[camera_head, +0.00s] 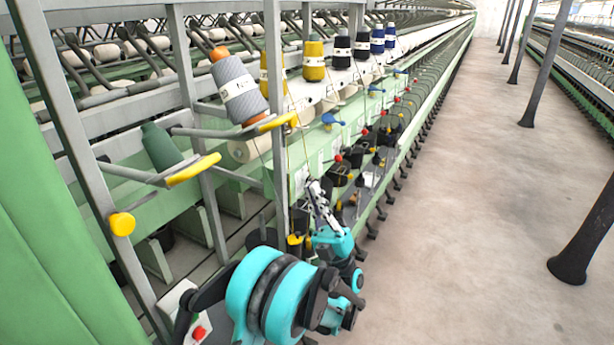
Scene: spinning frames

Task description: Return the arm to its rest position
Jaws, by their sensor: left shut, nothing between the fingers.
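My left arm comes in at the bottom of the head view, with teal and black links in front of the spinning frame. Its left gripper (314,188) points up and away, close in front of the machine's lower panel. The gripper is shut and holds nothing. Whether it touches the machine cannot be told. My right gripper is out of view.
The spinning frame (300,165) runs along the left with a grey cone (238,88), yellow cones (313,62) and several dark cones. A green bobbin (160,147) sits on a yellow-tipped holder. The aisle floor (460,190) is clear; dark posts (585,240) stand right.

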